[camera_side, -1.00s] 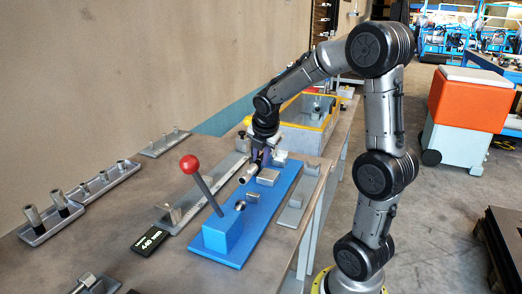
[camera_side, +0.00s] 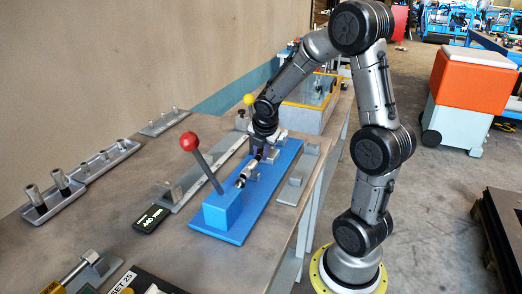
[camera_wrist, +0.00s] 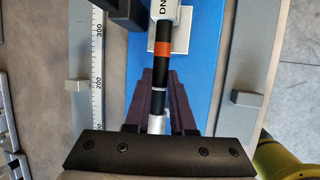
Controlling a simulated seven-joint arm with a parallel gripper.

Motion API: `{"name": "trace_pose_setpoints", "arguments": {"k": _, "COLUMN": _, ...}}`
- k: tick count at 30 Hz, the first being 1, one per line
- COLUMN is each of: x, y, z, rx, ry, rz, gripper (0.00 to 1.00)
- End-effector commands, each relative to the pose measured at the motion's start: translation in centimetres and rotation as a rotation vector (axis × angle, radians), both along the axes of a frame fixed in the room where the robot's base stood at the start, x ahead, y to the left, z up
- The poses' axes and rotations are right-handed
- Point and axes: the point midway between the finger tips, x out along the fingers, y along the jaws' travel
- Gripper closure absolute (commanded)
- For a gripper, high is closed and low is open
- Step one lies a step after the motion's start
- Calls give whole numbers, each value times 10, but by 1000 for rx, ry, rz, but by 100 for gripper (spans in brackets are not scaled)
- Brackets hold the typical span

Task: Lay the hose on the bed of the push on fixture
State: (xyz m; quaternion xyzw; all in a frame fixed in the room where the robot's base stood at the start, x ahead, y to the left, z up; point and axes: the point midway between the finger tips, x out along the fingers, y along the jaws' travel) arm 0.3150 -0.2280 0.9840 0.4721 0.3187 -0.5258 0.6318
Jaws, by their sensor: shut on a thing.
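The hose (camera_wrist: 161,76) is black with an orange band and a silver end. It runs between the two purple fingers of my gripper (camera_wrist: 160,118) in the wrist view. In the side view my gripper (camera_side: 259,153) is shut on it, low over the blue push on fixture (camera_side: 262,208). A silver end piece (camera_side: 241,181) shows just in front of the fingers. The fixture has a blue block and a lever with a red ball (camera_side: 190,141). A white part marked DN (camera_wrist: 166,12) lies at the hose's far end. I cannot tell whether the hose touches the bed.
A scale rail (camera_wrist: 98,60) runs left of the fixture, and a grey rail with blocks (camera_side: 297,182) stands on its right. A black display (camera_side: 151,219) lies at the front left. Trays with metal fittings (camera_side: 107,158) line the wall. A yellow-rimmed bin (camera_side: 304,104) stands behind.

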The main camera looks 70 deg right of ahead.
Motion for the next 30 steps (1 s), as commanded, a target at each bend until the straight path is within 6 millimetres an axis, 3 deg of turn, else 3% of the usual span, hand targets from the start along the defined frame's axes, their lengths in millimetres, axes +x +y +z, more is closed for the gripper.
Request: {"name": "trace_pose_setpoints", "arguments": {"k": 30, "x": 1, "y": 0, "z": -5, "rx": -2, "ry": -3, "rz": 1, "gripper": 100}}
